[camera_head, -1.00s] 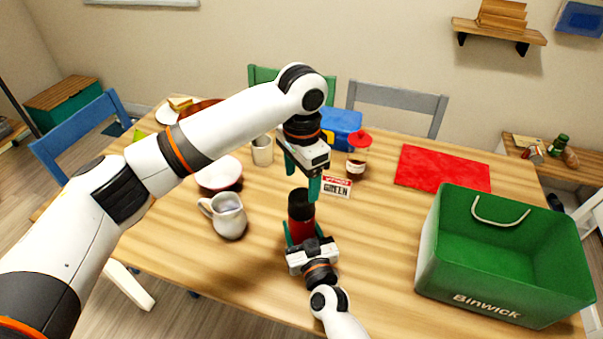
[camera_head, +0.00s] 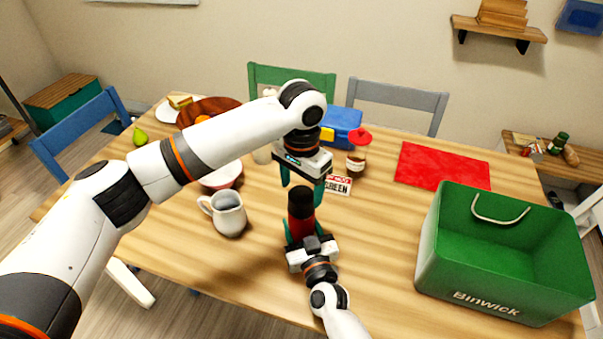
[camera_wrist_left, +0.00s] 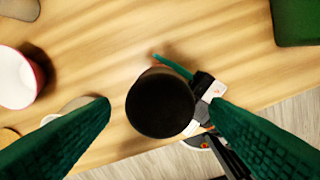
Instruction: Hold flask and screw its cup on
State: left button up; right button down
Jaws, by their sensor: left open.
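The red flask (camera_head: 300,231) stands upright above the table, with its black cup (camera_head: 300,200) on top. I cannot tell how tightly the cup sits. My right gripper (camera_head: 302,236) is shut on the flask's red body, with a teal finger on either side. My left gripper (camera_head: 302,190) is open just above the cup and points down. In the left wrist view the cup's round black top (camera_wrist_left: 160,104) lies between the two teal fingers (camera_wrist_left: 160,103), apart from both. The cup hides most of the flask there.
A white jug (camera_head: 228,215) and a bowl (camera_head: 222,175) stand left of the flask. A sign (camera_head: 338,186) and a red-lidded jar (camera_head: 357,160) are behind it to the right. A green Binwick bin (camera_head: 480,285) stands at the right. The table front-left of the bin is clear.

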aim_at(301, 193)
pick_arm(q)
jog(key=shift+f, duration=2.2)
jog(key=c, duration=1)
jog(key=o, duration=1.2)
jog(key=shift+c, duration=0.2)
notch_tip(301, 193, up, 12)
jog(key=shift+r, duration=0.1)
pick_arm(e)
jog(key=shift+c, duration=2.2)
grip_release()
